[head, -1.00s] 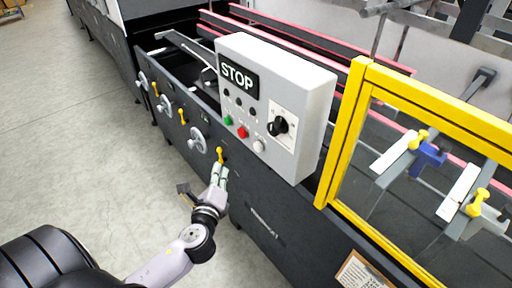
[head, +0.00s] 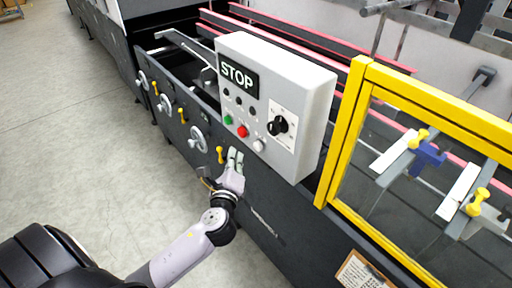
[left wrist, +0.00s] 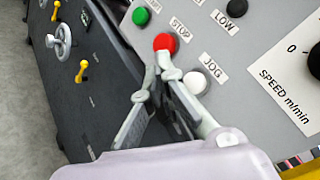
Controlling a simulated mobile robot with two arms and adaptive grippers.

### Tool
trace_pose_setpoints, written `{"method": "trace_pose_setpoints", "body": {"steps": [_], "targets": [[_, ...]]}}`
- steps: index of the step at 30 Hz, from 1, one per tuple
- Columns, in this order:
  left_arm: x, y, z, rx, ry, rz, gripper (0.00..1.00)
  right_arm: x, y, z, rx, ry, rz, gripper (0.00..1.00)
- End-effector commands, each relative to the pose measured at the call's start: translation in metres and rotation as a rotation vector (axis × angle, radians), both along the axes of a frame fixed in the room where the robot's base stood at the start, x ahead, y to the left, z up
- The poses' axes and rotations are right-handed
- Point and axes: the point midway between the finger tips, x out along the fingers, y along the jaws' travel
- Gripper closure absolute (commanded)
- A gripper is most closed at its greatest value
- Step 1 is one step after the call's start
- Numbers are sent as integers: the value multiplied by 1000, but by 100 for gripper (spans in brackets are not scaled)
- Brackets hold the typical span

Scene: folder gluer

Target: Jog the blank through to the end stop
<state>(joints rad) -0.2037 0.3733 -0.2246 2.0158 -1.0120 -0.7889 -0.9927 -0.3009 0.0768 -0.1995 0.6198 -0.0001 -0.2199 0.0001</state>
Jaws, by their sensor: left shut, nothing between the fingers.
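The grey control box (head: 285,80) carries a STOP sign, a green button (head: 228,119), a red button (head: 242,131) and a white button (head: 259,145). In the left wrist view the white button (left wrist: 195,82) is labelled JOG and the red button (left wrist: 165,42) STOP. My left gripper (head: 236,156) is shut and empty, just below the box in the head view. In the left wrist view its fingertips (left wrist: 167,68) lie between the red and JOG buttons, closely below the red one; contact cannot be told. I cannot make out a blank or the end stop.
A black speed dial (head: 278,125) sits right of the buttons. A yellow-framed guard (head: 345,130) stands to the right. Handwheels (head: 197,139) and yellow levers (head: 220,154) stick out of the dark machine side. The floor (head: 60,130) at left is clear.

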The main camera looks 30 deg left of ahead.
Motion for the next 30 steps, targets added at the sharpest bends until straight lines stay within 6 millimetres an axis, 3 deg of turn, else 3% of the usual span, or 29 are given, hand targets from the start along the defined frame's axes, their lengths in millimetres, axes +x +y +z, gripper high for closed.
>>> {"method": "trace_pose_setpoints", "body": {"steps": [9,30], "targets": [[29,-12,1,-1,-1,-1,100,1,0,1,0,-1,1,47],[32,-14,0,0,-1,-1,100,1,-4,1,-4,-1,3,47]]}}
